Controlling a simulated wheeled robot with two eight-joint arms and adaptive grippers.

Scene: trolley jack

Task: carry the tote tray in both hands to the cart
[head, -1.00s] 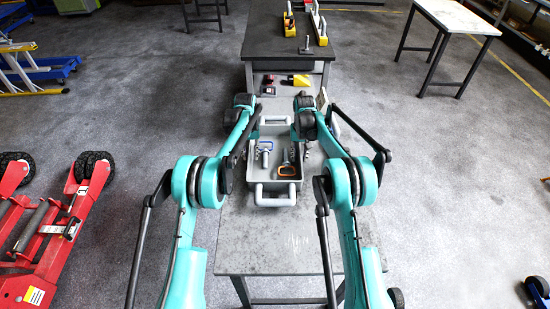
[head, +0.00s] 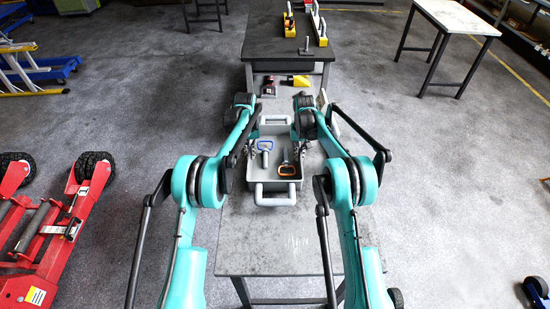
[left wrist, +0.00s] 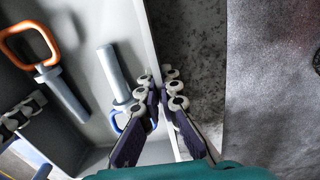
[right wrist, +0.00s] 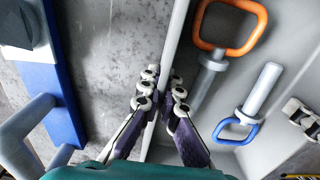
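The grey tote tray (head: 275,187) rests on the near worktable, with a bar handle at its near end and another at its far end. Inside lie a tool with a blue loop handle (head: 264,146) and one with an orange loop handle (head: 287,170). My left gripper (left wrist: 158,85) straddles the tray's left side wall, one finger inside and one outside, close against it. My right gripper (right wrist: 163,85) straddles the right side wall the same way. Both look shut on the walls. The tray appears level.
The near worktable (head: 295,245) has bare room in front of the tray. A red trolley jack (head: 55,230) is on the floor at left. A white-topped table (head: 458,17) stands at back right.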

